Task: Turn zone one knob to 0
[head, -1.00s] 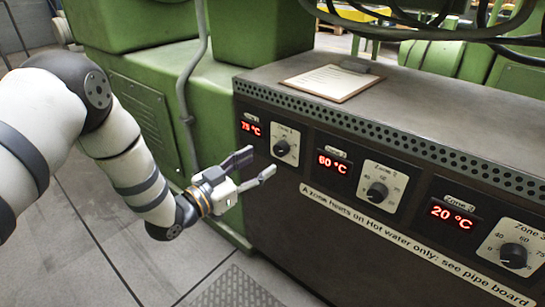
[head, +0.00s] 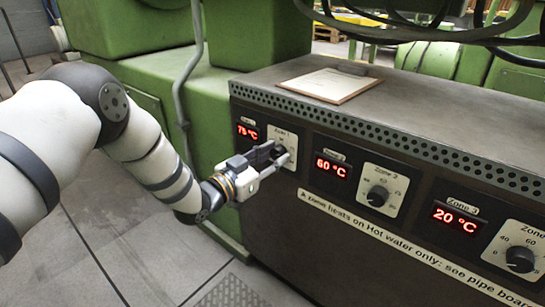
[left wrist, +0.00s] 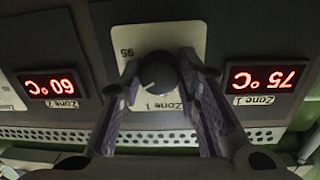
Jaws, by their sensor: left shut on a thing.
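The zone 1 knob is hidden behind my gripper in the head view. It shows in the left wrist view as a dark round zone 1 knob (left wrist: 157,72) on a pale dial plate (left wrist: 130,40). My left gripper (head: 280,154) is at this dial, and its fingertips (left wrist: 158,66) are closed around the knob from both sides. The zone 1 display (head: 248,131) reads 75 °C, and it also shows upside down in the left wrist view (left wrist: 268,77). My right gripper is in neither view.
The zone 2 display (head: 332,167) reads 60 °C beside its knob (head: 377,196). The zone 3 display (head: 456,218) reads 20 °C beside its knob (head: 519,259). A clipboard (head: 331,85) lies on the cabinet top. Open floor lies in front of the cabinet.

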